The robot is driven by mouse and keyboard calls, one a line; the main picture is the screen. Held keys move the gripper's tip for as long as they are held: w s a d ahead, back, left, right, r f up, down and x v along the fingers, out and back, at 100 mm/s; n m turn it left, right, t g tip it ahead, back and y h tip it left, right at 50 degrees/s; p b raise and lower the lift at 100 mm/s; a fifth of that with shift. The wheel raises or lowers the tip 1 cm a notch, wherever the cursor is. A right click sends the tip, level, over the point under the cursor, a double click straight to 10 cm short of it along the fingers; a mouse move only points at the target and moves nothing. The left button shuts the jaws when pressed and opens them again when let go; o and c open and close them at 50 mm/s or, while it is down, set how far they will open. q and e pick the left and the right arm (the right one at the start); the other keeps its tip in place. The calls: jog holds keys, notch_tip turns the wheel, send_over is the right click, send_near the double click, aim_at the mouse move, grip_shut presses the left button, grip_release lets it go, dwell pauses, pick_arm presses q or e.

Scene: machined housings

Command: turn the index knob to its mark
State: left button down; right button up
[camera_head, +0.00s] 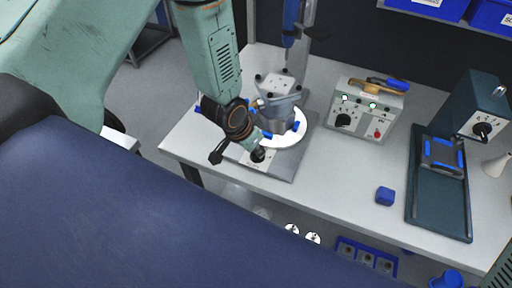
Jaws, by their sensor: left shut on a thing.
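The index knob (258,156) is a small black knob on the front of a grey base plate (290,165), beside a white label. My left gripper (256,149) reaches down to it from the upper left and is shut on it. The gripper and wrist hide much of the knob, and I cannot make out its mark or pointer. Behind it, a grey machined housing (278,108) stands on a white round table (297,133) with blue clamps. My right gripper is not in view.
A control box (358,112) with a black knob and red button stands right of the plate. A blue tool (290,20) rises behind the housing. The bench front-centre is clear.

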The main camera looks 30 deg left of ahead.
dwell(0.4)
pick_arm(q)
jog(key=n+y, duration=0.1)
jog(key=n, duration=0.3)
jog(key=shift+d+n+y+p, duration=0.15)
jog(key=shift+n+y+p, duration=0.15)
jog(key=shift+y+p, duration=0.1)
jog(key=shift+n+y, duration=0.7)
jog(key=shift+n, duration=1.3)
jog(key=c, duration=1.4)
grip_release()
jog(key=shift+d, duration=0.1)
jog(key=shift+v, duration=3.7)
